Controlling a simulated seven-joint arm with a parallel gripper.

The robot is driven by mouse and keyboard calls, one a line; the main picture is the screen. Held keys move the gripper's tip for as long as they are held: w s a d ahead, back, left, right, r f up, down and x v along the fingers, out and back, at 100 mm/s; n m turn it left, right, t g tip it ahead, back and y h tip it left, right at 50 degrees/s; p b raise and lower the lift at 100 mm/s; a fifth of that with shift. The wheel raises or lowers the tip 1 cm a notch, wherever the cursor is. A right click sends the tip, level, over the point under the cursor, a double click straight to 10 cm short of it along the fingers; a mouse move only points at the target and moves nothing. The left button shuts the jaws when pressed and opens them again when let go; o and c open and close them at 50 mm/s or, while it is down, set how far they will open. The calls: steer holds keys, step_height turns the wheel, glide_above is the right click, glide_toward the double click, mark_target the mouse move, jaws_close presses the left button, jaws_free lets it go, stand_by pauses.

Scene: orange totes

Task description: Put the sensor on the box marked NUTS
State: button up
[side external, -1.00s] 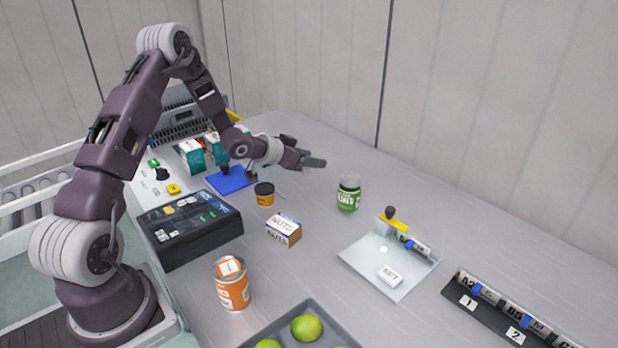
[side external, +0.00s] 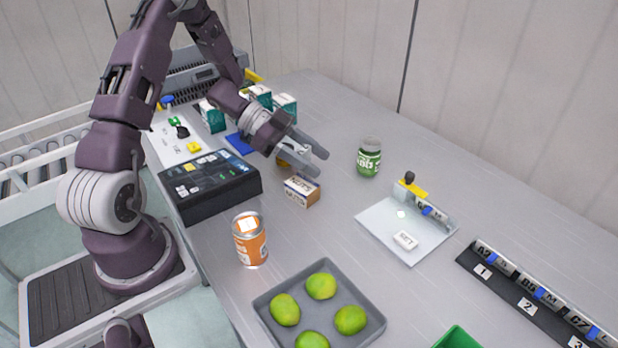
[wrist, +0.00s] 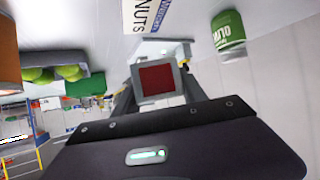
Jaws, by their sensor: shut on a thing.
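The NUTS box (side external: 302,190), small, white and brown, stands on the grey table. Its lettered face (wrist: 158,12) is at the top edge of the wrist view. My gripper (side external: 316,163) is above and just behind the box, pointing right. In the wrist view my gripper (wrist: 157,66) is shut on a small square grey block with a dark red face, apparently the sensor (wrist: 157,84). It is clear of the box. In the side view the held block is largely hidden among the fingers and a jar behind them.
A green jar (side external: 368,158) stands right of my gripper. An orange can (side external: 250,240), a tray of limes (side external: 262,302) and a black panel (side external: 205,199) are nearer. A white plate (side external: 375,222) with a SET block lies right. Table between is clear.

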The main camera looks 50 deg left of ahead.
mark_target(313, 186)
step_height(313, 186, down, 5)
steer(key=shift+r, duration=0.1)
steer(key=o, duration=1.4)
steer(key=shift+f, duration=0.2)
steer(key=shift+r, duration=0.1)
